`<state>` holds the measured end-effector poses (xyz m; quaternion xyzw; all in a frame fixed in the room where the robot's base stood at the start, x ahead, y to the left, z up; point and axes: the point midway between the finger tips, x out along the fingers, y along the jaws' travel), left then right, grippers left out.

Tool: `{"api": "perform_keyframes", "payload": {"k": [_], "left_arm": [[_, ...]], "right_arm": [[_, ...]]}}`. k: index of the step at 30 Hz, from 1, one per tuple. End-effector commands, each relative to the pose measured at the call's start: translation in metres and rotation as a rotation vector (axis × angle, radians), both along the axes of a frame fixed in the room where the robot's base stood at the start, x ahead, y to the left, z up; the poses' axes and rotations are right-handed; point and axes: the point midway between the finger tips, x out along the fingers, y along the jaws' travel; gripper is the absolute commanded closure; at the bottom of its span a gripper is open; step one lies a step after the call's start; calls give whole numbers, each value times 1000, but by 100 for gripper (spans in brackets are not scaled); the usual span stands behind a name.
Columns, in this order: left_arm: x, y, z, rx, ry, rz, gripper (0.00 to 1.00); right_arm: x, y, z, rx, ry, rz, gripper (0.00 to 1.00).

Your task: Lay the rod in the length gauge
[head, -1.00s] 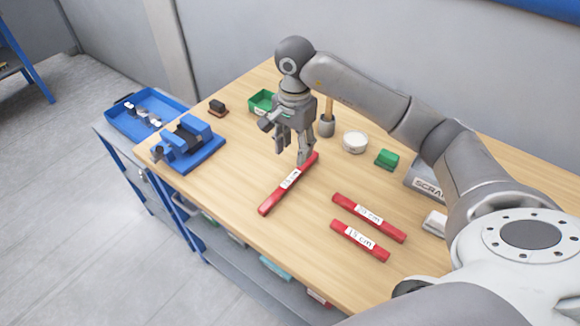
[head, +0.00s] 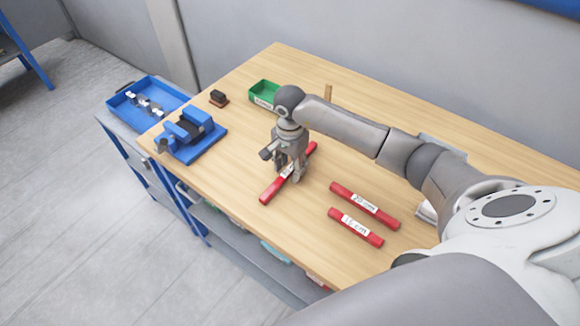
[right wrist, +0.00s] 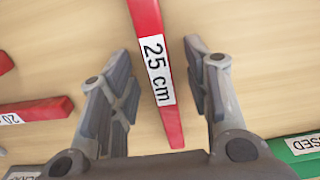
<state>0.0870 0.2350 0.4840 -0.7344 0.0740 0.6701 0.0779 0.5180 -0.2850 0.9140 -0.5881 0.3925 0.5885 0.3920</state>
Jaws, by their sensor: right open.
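Three red bars with white length labels lie on the wooden table. The 25 cm bar (head: 270,193) is under my right gripper (head: 290,176); it also shows in the right wrist view (right wrist: 146,18). The right gripper is open, with one finger on each side of this bar and visible gaps between. The 20 cm bar (head: 364,205) and the 15 cm bar (head: 355,228) lie nearly parallel to its right. No separate length gauge can be made out, and I cannot tell which bar is the task's rod. My left gripper is out of view.
A blue vise (head: 190,137) stands at the table's left end, near a small dark block (head: 219,98). A green bin (head: 263,93) stands at the back. A blue tray (head: 120,104) with metal parts is beyond the left edge. My right arm hides part of the table's back right.

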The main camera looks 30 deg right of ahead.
Motion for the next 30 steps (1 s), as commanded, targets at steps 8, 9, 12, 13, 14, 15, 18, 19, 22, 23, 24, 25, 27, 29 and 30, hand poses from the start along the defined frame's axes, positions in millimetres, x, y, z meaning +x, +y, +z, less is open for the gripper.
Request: {"api": "perform_keyframes", "payload": {"k": [8,9,12,13,14,15,18,19,22,23,24,25,27,29,30], "left_arm": [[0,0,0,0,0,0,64],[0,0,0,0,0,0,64],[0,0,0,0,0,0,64],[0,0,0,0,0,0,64],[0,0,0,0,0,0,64],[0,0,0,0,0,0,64],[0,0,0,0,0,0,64],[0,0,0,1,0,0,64],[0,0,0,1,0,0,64],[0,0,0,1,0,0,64],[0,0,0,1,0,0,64],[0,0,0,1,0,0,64],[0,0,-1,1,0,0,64],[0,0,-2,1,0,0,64],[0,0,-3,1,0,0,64]], "right_arm": [[0,0,-1,-1,0,-1,62],[0,0,-1,-1,0,-1,67],[0,0,-1,-1,0,-1,80],[0,0,-1,-1,0,-1,84],[0,0,-1,-1,0,-1,88],[0,0,-1,-1,0,-1,93],[0,0,-1,-1,0,-1,100],[0,0,-1,-1,0,-1,100],[1,-1,-1,-1,-1,-1,100],[0,-1,-1,-1,-1,-1,100],[0,-1,-1,-1,-1,-1,100],[1,-1,-1,-1,-1,-1,100],[1,-1,0,0,-2,-1,100],[1,-1,1,0,-2,-1,100],[1,-1,2,0,-3,-1,100]]}}
